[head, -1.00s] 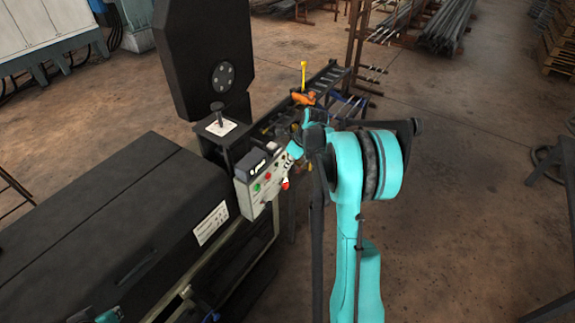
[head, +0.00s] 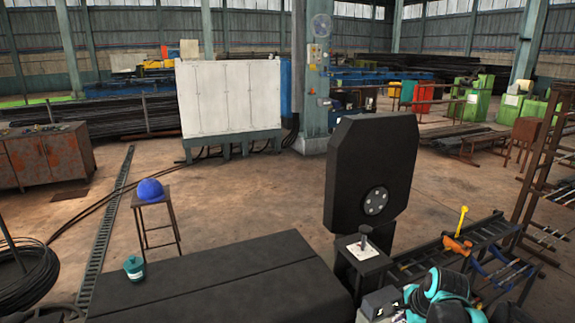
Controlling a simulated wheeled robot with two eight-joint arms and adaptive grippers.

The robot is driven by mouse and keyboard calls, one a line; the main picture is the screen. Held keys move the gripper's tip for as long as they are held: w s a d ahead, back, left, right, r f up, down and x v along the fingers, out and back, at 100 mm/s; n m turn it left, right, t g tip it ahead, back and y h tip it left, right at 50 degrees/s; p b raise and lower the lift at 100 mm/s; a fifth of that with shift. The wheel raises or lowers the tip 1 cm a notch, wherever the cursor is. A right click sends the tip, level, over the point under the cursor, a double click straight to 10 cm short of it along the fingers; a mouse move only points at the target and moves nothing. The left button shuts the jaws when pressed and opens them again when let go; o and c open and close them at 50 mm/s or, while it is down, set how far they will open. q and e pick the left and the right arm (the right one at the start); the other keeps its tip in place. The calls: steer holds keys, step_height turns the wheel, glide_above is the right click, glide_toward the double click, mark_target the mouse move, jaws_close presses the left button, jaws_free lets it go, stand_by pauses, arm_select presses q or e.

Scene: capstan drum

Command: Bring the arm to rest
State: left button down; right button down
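A teal and black part of my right arm (head: 445,295) shows at the bottom right of the head view, beside the machine. The gripper at its end cannot be made out. My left gripper is not in view. The machine has a long black flat cover (head: 225,280) in the foreground. A tall black eight-sided plate (head: 352,180) with a round grey hub (head: 376,200) stands upright at its right end. The control box (head: 380,302) is only partly visible at the bottom edge, next to my arm.
A white plate with a dark post (head: 364,242) sits before the hub. An orange tool (head: 457,244) and a yellow-handled one (head: 462,218) lie at the rack. A stool (head: 157,220) holds a blue helmet (head: 150,190). A white cabinet (head: 230,95) stands behind open floor.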

steer(key=s+a+n+t, duration=0.1)
steer(key=s+a+n, duration=0.4)
steer(key=s+n, duration=0.3)
steer(key=s+a+n+t, duration=0.1)
steer(key=s+a+n, duration=0.5)
steer(key=s+n, duration=0.3)
steer(key=shift+s+a+n+h, duration=0.25)
steer(key=shift+n+h, duration=0.05)
steer(key=shift+n, duration=0.9)
